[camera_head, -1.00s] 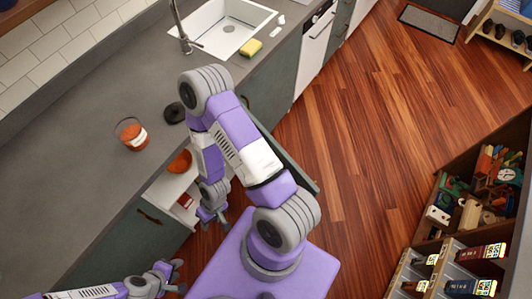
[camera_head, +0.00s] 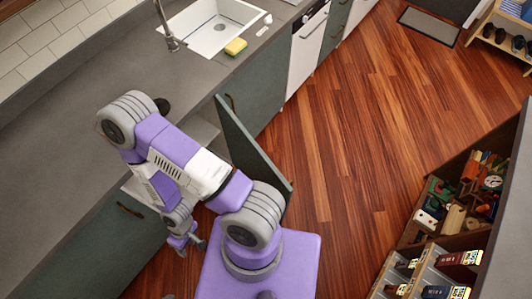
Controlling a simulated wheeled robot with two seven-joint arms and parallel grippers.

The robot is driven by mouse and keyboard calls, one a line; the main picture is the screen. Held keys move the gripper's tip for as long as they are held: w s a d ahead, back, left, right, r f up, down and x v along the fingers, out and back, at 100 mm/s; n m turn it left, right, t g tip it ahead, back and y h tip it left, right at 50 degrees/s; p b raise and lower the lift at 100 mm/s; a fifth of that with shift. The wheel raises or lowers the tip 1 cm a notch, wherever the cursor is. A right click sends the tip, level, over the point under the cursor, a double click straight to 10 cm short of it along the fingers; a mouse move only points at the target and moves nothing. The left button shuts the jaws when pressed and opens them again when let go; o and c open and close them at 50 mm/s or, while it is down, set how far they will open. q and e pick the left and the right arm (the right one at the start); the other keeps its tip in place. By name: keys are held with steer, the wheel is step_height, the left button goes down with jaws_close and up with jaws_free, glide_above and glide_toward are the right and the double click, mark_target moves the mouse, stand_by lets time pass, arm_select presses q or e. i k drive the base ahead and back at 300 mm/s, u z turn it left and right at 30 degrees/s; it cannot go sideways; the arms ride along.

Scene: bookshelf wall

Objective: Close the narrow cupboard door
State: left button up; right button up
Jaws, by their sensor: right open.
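The narrow cupboard door (camera_head: 250,150) is a dark grey-green panel that stands open, swung out from the counter front over the wood floor. The open cupboard (camera_head: 205,128) behind it shows pale inner shelves, partly hidden by my right arm. My right gripper (camera_head: 187,246) hangs below the counter edge, left of the door and apart from it, in front of the neighbouring closed cupboard front. It is open and holds nothing visible. My left gripper is not clearly in view.
The grey counter (camera_head: 60,160) runs along the left with a sink (camera_head: 215,30) and a yellow sponge (camera_head: 235,46). A closed cupboard front (camera_head: 110,245) is at lower left. A shelf of toys and books (camera_head: 440,215) stands at right. Wood floor (camera_head: 350,150) between is clear.

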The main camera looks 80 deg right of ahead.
mark_target(246, 155)
steer(key=k, duration=0.35)
steer(key=u, duration=1.25)
steer(key=k, duration=0.75)
steer(key=u, duration=0.9)
steer(key=k, duration=1.15)
steer(key=z, duration=4.35)
steer(key=i, duration=0.5)
steer(key=u, duration=1.4)
